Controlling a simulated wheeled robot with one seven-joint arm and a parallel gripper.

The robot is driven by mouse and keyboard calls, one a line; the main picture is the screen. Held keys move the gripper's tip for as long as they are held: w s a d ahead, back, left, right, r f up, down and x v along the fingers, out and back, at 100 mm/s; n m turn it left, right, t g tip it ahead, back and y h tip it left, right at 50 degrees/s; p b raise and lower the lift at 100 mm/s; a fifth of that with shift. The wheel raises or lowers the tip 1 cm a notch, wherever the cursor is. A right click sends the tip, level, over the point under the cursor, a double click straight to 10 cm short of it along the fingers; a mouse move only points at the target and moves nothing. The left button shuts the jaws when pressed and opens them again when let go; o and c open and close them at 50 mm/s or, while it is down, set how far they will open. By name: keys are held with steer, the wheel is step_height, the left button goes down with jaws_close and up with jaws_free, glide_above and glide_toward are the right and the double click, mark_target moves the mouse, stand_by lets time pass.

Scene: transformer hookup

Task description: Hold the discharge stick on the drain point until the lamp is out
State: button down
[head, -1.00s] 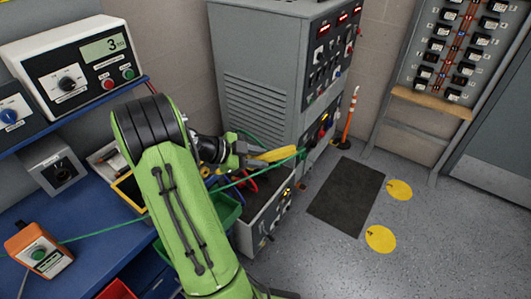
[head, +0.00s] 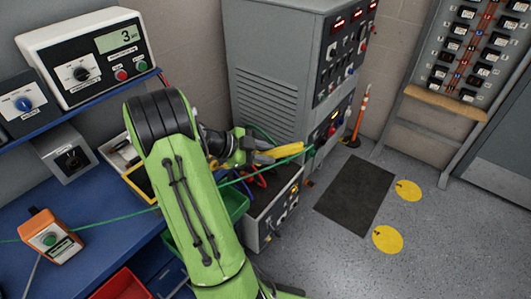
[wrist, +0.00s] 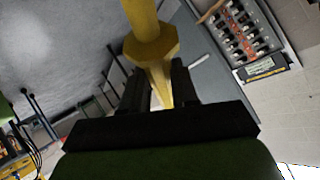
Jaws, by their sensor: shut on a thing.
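My gripper (head: 248,148) is shut on the yellow discharge stick (head: 279,152). In the wrist view the stick (wrist: 146,20) rises from between the dark jaws (wrist: 160,90), with a wider collar just beyond them. In the head view its far end points right, close to the lower front of the grey cabinet (head: 265,85). A green lead (head: 110,224) runs from the bench towards that end. I cannot tell whether the tip touches the drain point, which I cannot make out. A small yellow light (head: 293,190) shows on a low grey box; whether it is the task's lamp is unclear.
The blue bench (head: 35,205) at left carries a meter unit (head: 95,60) reading 3 and an orange box (head: 50,238). Green (head: 237,207) and red (head: 125,285) bins sit by my arm. An orange post (head: 359,118) stands beside the cabinet. The dark mat (head: 355,195) is clear.

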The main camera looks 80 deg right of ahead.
mark_target(285, 149)
steer(key=shift+w+f+b, duration=0.3)
steer(key=shift+w+f, duration=0.05)
steer(key=shift+w, duration=0.2)
stand_by(0.6)
stand_by(1.3)
steer(key=shift+s+d+r+b, duration=0.1)
steer(key=shift+s+r+b, duration=0.15)
steer(key=shift+s+r, duration=0.55)
steer(key=shift+s+r+b, duration=0.3)
steer(key=shift+s+r, duration=0.05)
steer(key=shift+s, duration=0.9)
steer(key=shift+s+d+r+b, duration=0.1)
steer(key=shift+s+r+b, duration=0.15)
steer(key=shift+s+r, duration=0.55)
steer(key=shift+s+f, duration=0.2)
